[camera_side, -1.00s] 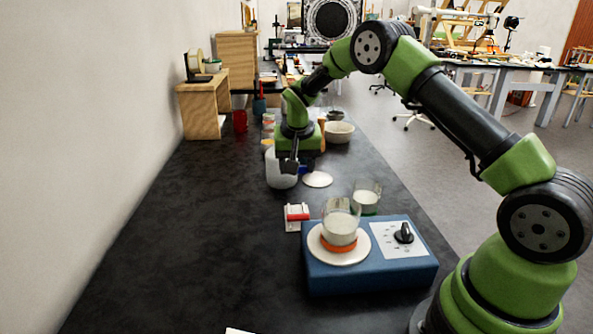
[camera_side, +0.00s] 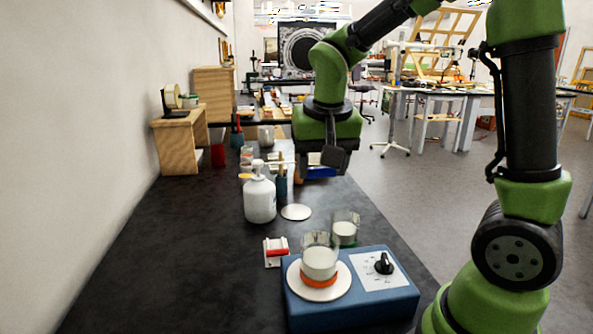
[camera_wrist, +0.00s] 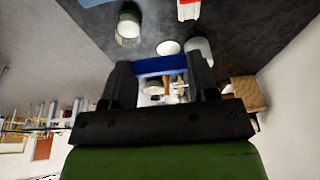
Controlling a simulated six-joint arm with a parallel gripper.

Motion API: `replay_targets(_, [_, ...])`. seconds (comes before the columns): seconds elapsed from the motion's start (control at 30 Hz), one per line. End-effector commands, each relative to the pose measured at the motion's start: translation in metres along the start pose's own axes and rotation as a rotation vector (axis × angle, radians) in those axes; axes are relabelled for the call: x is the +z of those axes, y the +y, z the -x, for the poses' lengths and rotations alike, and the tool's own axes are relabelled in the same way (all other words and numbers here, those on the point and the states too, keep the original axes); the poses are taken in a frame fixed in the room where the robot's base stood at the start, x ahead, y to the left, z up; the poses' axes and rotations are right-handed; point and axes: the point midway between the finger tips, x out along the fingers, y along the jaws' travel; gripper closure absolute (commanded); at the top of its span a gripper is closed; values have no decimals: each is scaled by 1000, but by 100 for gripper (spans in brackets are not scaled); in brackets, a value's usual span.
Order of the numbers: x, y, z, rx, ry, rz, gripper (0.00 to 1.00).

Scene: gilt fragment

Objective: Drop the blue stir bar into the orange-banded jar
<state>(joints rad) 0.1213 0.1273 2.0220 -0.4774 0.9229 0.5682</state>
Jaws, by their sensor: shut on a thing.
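The blue stir bar (camera_wrist: 160,65) lies crosswise between my gripper's two fingers in the wrist view. My gripper (camera_side: 330,168) is shut on it and holds it in the air over the bench, beyond the jars; the bar (camera_side: 321,173) shows as a blue patch below the gripper in the side view. The orange-banded jar (camera_side: 319,263) stands upright on the white round plate of the blue stirrer, with whitish contents. It is well in front of my gripper, apart from it, and I cannot make it out in the wrist view.
A green-banded jar (camera_side: 345,231) stands behind the stirrer (camera_side: 350,302). A red bar on a white holder (camera_side: 276,253) lies left of it. A white bottle (camera_side: 259,200) and a white disc (camera_side: 296,212) are farther back. The bench's left front is clear.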

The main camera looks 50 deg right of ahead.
Motion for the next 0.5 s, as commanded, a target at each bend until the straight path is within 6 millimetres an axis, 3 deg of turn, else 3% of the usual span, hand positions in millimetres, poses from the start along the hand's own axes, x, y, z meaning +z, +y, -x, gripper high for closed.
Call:
replay_targets(0.23, [15,10,4,2,-1,2,68])
replay_targets(0.5, [24,10,-26,4,-4,3,68])
